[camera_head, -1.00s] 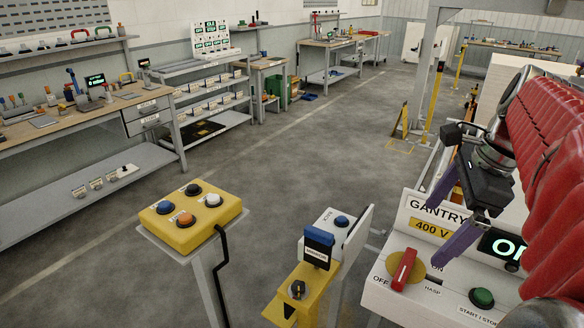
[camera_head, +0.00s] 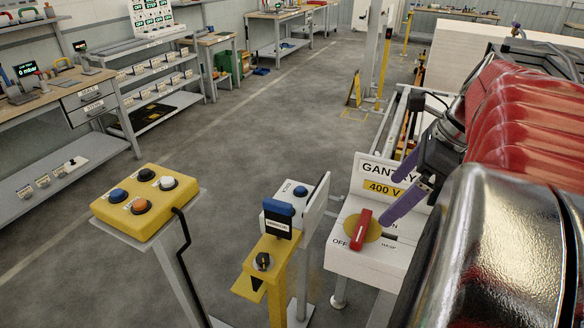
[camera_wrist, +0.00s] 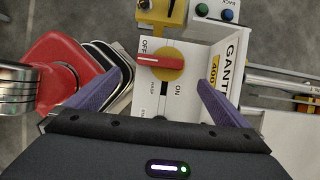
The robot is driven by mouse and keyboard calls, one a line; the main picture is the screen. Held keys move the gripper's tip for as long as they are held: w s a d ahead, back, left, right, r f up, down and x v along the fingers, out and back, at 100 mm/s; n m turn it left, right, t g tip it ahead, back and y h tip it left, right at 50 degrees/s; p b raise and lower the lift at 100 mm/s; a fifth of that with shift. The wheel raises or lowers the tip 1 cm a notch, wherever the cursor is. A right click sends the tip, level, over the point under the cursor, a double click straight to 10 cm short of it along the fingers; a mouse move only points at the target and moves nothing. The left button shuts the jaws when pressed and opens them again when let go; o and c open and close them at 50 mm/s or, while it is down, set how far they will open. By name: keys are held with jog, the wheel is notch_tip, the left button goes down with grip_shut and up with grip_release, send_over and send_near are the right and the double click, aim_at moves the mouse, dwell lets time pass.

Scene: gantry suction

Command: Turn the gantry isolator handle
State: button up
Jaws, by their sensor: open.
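The gantry isolator handle (camera_head: 361,230) is a red bar on a yellow round plate (camera_head: 373,230), on a white sloped panel marked OFF, ON and HASP. In the wrist view the red handle (camera_wrist: 160,62) points toward OFF, ahead of and between my fingers. My gripper (camera_head: 392,188) has purple fingers. It is open and empty, up and to the right of the handle and apart from it. In the wrist view my gripper (camera_wrist: 150,95) shows its two fingers spread wide on either side of the panel. Part of the panel's right side is hidden behind my arm.
A white GANTRY 400 V sign (camera_head: 383,181) stands upright behind the panel, close to my fingers.

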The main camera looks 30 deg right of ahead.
aim_at(363, 226)
jog(key=x, duration=1.2)
jog(key=shift+c, duration=0.6)
jog(key=c, duration=1.2)
jog(key=shift+a, duration=0.1)
